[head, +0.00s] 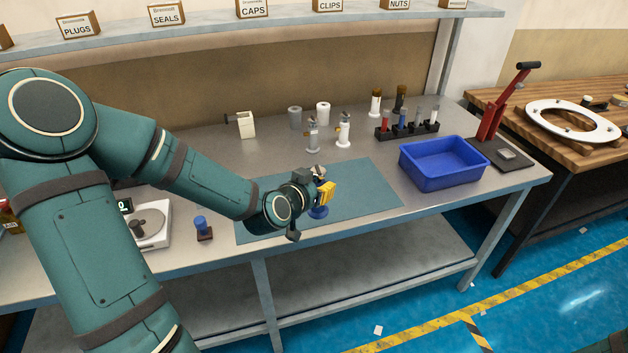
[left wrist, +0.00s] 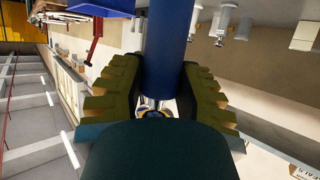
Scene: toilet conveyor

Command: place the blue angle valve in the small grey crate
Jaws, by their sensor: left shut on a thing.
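My left gripper (head: 325,193) is shut on the blue angle valve (head: 318,211) and holds it over the teal mat (head: 365,192). The valve has a blue body, with a metal part showing above the yellow fingers. In the left wrist view, the blue cylinder of the valve (left wrist: 167,45) stands between the two yellow fingers of the left gripper (left wrist: 157,92). The fingers hide part of the valve. I see no small grey crate in either view. My right gripper is not in view.
A blue bin (head: 447,177) stands right of the mat. A dark rack (head: 408,131) of parts and two standing valves, grey (head: 313,136) and white (head: 343,133), are behind the mat. A scale (head: 154,232) and a blue-topped piece (head: 201,224) are at left.

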